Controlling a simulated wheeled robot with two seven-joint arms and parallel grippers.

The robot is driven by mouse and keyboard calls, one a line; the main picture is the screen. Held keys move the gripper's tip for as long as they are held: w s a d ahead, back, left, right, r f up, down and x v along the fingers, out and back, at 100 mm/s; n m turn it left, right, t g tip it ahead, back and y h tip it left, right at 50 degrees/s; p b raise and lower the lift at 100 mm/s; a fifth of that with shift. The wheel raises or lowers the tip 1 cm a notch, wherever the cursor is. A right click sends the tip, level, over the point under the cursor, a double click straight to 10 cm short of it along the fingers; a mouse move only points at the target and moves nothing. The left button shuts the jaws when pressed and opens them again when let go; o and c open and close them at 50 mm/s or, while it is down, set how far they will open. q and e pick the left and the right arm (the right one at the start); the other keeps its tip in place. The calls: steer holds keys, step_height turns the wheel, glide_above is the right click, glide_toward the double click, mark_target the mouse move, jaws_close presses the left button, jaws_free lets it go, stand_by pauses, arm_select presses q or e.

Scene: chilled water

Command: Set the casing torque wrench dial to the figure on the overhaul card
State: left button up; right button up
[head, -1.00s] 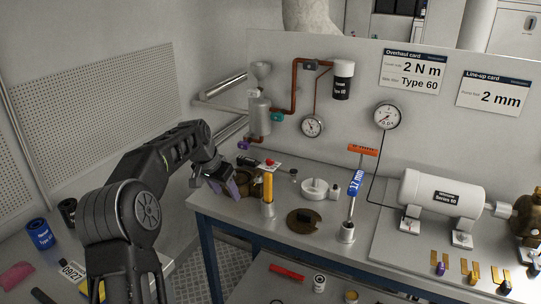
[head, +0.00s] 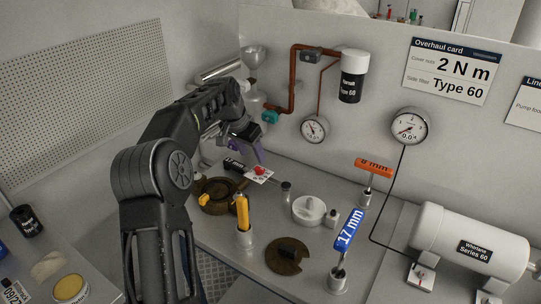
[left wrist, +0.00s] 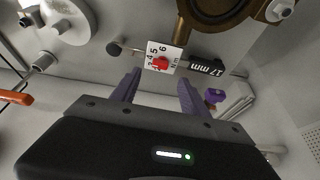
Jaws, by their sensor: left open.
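The casing torque wrench lies on the bench, its black handle (head: 235,165) marked 17 mm in the left wrist view (left wrist: 206,67). Its white dial plate (head: 265,178) carries a red knob (head: 260,170); the knob and several figures with "N m" show in the left wrist view (left wrist: 160,63). I cannot tell which figure the knob points at. My right gripper is out of view.
A brown ring part (head: 218,196) and a yellow-handled tool (head: 242,212) stand near the wrench. A white round part (head: 309,210), a blue 17 mm tool (head: 349,230) and an orange-handled tool (head: 374,168) are further right. Piping and a gauge (head: 315,129) are behind.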

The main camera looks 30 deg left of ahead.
mark_target(259, 168)
arm_select(q)
steer(key=shift+r, duration=0.15)
steer(key=shift+p+x, duration=0.65)
steer(key=shift+x, duration=3.3)
steer(key=shift+c, duration=0.4)
jaws_close()
